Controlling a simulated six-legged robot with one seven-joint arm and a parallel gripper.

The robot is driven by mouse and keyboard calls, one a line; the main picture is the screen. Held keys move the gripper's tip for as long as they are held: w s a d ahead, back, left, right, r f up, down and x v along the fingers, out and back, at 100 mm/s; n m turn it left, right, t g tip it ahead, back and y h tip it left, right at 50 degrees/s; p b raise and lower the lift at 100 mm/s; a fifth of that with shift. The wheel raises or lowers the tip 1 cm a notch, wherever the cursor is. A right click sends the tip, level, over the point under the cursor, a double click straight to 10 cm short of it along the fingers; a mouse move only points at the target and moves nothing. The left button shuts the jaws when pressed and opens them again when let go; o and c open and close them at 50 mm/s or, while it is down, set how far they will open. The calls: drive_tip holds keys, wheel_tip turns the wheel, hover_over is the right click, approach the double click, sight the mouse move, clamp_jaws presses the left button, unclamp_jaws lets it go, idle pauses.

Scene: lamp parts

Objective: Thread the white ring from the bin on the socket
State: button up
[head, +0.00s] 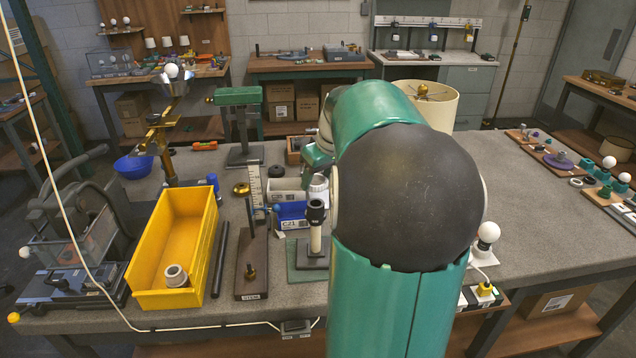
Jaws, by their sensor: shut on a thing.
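A pale, grey-white ring (176,276) lies in the yellow bin (202,250), near its front end. The socket (316,211) is a black cup on top of an upright pale tube with a dark square base. My gripper (318,176) is mostly hidden behind my own arm, and its fingers are hard to make out. It is shut on a white, ring-like piece (318,191) directly above the socket in the picture. I cannot tell whether that piece touches the socket.
A wooden block with an upright rod (251,280) and a dark bar (220,258) lie between bin and socket. A blue box (291,212) stands behind the socket. A white bulb (488,232) is at the right. The right-hand tabletop is largely clear.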

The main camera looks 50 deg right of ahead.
drive_tip(key=shift+r, duration=0.5)
hover_over(318, 203)
drive_tip(key=s+a, duration=0.1)
drive_tip(key=a, duration=0.1)
drive_tip(key=shift+s+d+f, duration=0.1)
drive_tip(key=shift+d+f, duration=0.05)
drive_tip(key=shift+f, duration=1.15)
drive_tip(key=shift+s+d+f, duration=0.1)
drive_tip(key=shift+f, duration=1.2)
drive_tip(key=shift+f, duration=0.1)
drive_tip(key=shift+f, duration=1.2)
drive_tip(key=shift+f, duration=0.6)
